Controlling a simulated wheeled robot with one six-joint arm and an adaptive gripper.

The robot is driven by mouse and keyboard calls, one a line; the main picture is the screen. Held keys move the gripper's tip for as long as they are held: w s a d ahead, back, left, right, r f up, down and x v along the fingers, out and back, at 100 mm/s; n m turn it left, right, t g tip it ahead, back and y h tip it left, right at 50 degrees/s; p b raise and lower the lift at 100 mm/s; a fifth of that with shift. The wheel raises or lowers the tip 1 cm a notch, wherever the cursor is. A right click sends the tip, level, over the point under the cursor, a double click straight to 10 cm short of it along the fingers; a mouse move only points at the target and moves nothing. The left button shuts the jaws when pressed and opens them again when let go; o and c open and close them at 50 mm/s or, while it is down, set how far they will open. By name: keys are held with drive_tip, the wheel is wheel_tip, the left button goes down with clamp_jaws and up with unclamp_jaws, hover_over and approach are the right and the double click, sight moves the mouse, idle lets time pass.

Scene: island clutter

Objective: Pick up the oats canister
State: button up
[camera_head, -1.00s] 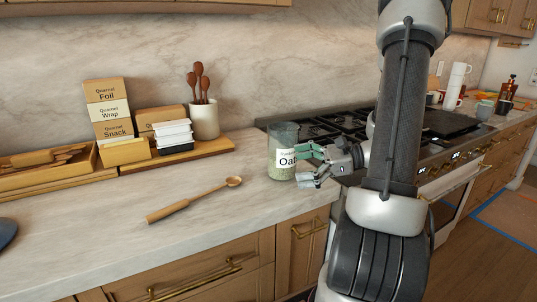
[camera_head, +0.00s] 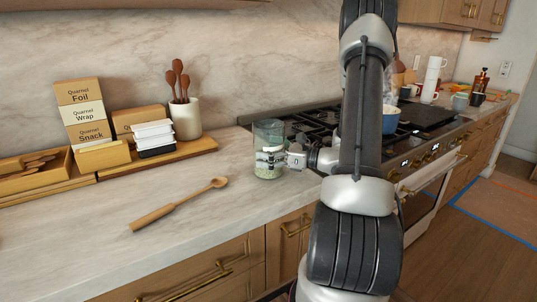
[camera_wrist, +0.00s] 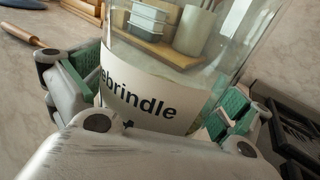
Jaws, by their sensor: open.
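The oats canister (camera_head: 268,133) is a clear glass jar with pale contents and a white label. It stands upright on the marble counter near the stove. In the wrist view the canister (camera_wrist: 150,100) fills the middle, its label partly cut off. My gripper (camera_head: 272,158) is at the canister's lower half. It is open, with a green-padded finger on each side of the jar in the wrist view (camera_wrist: 160,95). Some glass shows between the pads and I cannot tell whether either touches. My gripper hides part of the label in the head view.
A wooden spoon (camera_head: 178,204) lies on the counter left of the canister. Behind are a utensil crock (camera_head: 186,119), stacked containers (camera_head: 154,138) and labelled boxes (camera_head: 84,112). The stove (camera_head: 318,123) with a blue pot (camera_head: 390,119) is to the right.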

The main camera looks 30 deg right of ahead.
drive_tip(key=shift+c, duration=0.2)
drive_tip(key=c, duration=1)
drive_tip(key=shift+o, duration=0.2)
drive_tip(key=shift+r, duration=0.1)
